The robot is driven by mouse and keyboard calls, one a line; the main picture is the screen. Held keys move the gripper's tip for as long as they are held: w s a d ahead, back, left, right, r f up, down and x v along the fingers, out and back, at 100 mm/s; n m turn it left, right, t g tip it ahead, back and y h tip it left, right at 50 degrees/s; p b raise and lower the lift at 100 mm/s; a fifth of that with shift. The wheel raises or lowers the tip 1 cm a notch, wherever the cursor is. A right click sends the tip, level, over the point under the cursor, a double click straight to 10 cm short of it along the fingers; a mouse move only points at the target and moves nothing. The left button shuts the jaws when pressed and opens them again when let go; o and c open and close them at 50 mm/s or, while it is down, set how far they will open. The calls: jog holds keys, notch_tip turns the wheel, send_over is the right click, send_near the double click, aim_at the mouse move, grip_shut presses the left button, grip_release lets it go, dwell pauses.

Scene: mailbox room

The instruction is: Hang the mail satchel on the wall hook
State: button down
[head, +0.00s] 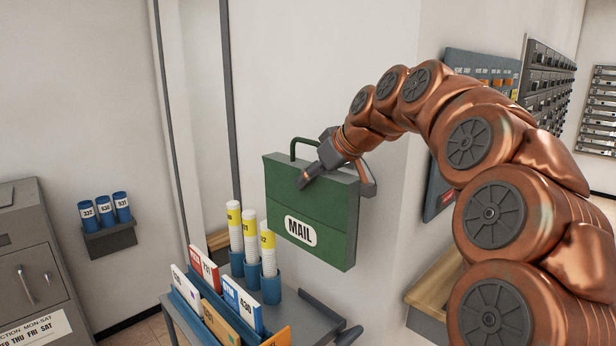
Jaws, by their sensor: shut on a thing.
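The mail satchel (310,205) is a green boxy bag with a white MAIL label on its front and a green loop handle (293,150) at its upper left. It is off the floor, close in front of the white wall, tilted a little in the picture. My gripper (318,168) reaches in from the right and is shut on the satchel at its top edge beside the handle. One finger lies over the satchel's front; the exact grip is partly hidden.
A grey cart (314,302) below holds blue cups with rolled paper tubes (250,237) and upright mail envelopes (236,305). A grey cabinet (30,265) and a wall shelf with blue cups (108,238) stand left.

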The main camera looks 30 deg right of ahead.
jog(key=w+d+f, duration=0.1)
jog(key=d+f, duration=0.1)
jog(key=d, duration=0.5)
jog(key=shift+w+d+f, duration=0.2)
jog(key=shift+w+f, duration=0.05)
jog(key=shift+w, duration=0.1)
dwell(0.9)
jog(key=shift+f, duration=0.1)
dwell(0.6)
jog(key=shift+c, duration=1.8)
grip_release()
jog(key=shift+d, duration=0.1)
jog(key=v, duration=1.2)
